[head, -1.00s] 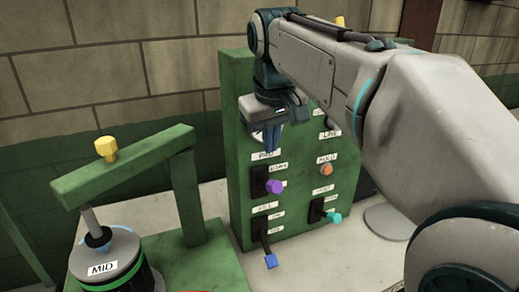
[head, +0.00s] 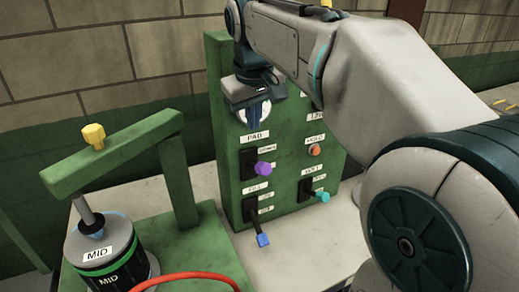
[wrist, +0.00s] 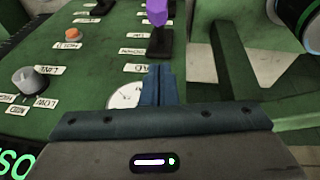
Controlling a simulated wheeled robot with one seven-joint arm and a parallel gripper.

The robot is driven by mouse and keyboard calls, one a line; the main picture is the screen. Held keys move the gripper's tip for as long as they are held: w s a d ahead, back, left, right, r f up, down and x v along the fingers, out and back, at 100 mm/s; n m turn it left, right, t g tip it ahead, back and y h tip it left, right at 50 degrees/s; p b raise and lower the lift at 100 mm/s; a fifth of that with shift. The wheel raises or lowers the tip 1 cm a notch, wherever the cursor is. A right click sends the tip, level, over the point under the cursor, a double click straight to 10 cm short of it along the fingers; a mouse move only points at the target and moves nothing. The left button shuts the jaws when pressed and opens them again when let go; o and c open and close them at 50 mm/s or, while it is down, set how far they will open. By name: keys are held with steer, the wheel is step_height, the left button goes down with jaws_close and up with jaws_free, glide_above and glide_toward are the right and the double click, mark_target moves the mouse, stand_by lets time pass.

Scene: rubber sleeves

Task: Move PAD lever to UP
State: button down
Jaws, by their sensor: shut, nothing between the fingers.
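The PAD lever has a purple knob (head: 264,168) that sticks out from a black slot plate under the PAD label (head: 257,136) on the green panel (head: 222,120). A DOWN label is beside the upper part of the slot; the knob stands lower, and the label behind it is partly covered. My gripper (head: 258,117) is shut and empty, pointing down in front of the white dial just above the PAD label, apart from the knob. In the wrist view the shut fingers (wrist: 157,78) are near the slot plate (wrist: 160,42), and the purple knob (wrist: 157,12) is beyond them at the top edge.
An orange button (head: 314,150), a teal-knobbed lever (head: 322,197) and a blue-knobbed lever (head: 262,240) are close by on the panel. A green frame with a yellow knob (head: 93,135) and a MID cylinder (head: 103,260) stand left. A red hose (head: 190,276) is in front.

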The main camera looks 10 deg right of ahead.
glide_above(259, 163)
steer(key=w, duration=0.1)
step_height(259, 163, down, 5)
steer(key=shift+s+a+f+p, duration=0.1)
steer(key=shift+s+f+p, duration=0.1)
steer(key=shift+f, duration=0.3)
steer(key=shift+s+f+p, duration=0.2)
steer(key=shift+f, duration=0.25)
steer(key=shift+s+f, duration=0.3)
steer(key=shift+f, duration=0.35)
steer(key=shift+f, duration=0.1)
